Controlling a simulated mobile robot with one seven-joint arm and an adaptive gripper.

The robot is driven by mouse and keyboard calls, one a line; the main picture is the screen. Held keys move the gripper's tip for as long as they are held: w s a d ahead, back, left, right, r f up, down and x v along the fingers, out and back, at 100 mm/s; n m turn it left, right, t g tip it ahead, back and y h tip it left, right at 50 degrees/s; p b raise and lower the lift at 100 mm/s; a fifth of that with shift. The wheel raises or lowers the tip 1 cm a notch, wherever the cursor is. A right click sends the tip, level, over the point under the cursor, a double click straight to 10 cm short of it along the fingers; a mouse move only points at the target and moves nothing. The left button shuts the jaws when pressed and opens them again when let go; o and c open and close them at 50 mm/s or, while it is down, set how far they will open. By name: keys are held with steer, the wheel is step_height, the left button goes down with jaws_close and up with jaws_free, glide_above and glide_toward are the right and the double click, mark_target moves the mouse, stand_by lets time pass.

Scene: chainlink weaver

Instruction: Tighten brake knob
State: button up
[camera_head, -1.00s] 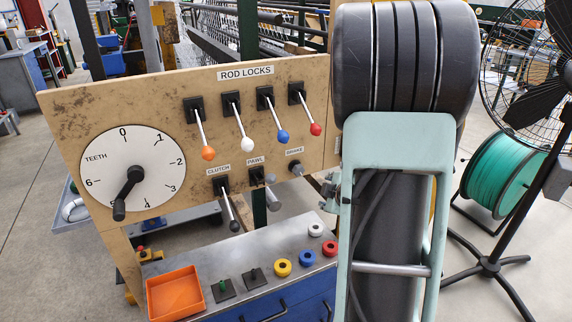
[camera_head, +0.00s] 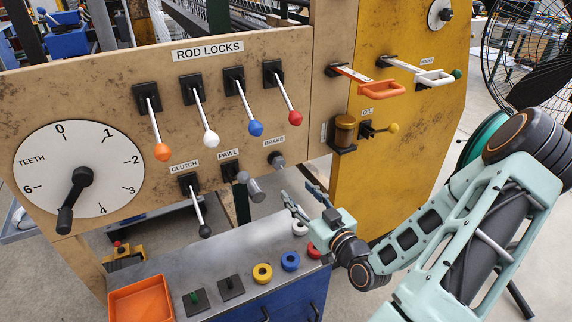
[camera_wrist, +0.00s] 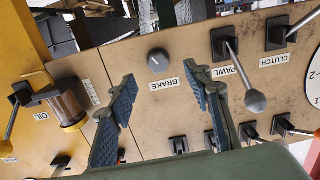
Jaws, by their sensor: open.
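The brake knob (camera_head: 277,160) is a small grey round knob on the tan panel, just below the BRAKE label (camera_head: 274,143). In the wrist view the brake knob (camera_wrist: 158,60) appears above and between my fingertips, with a light mark on its face. My gripper (camera_head: 298,193) is in front of the panel, below and slightly right of the knob. Its two blue-padded fingers also show in the wrist view (camera_wrist: 160,82), spread wide with nothing between them. The fingers look apart from the knob.
The grey pawl handle (camera_head: 252,187) and the clutch lever (camera_head: 197,208) stick out left of the knob. Rod lock levers with coloured balls (camera_head: 292,117) hang above. An oil cup (camera_head: 344,132) and valve are to the right. Coloured rings (camera_head: 262,273) lie on the bench below.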

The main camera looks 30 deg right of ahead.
mark_target(281, 166)
steer(key=shift+m, duration=0.3)
steer(key=w, duration=0.7)
steer(key=w+r, duration=0.1)
steer(key=w, duration=0.3)
steer(key=c, duration=1.1)
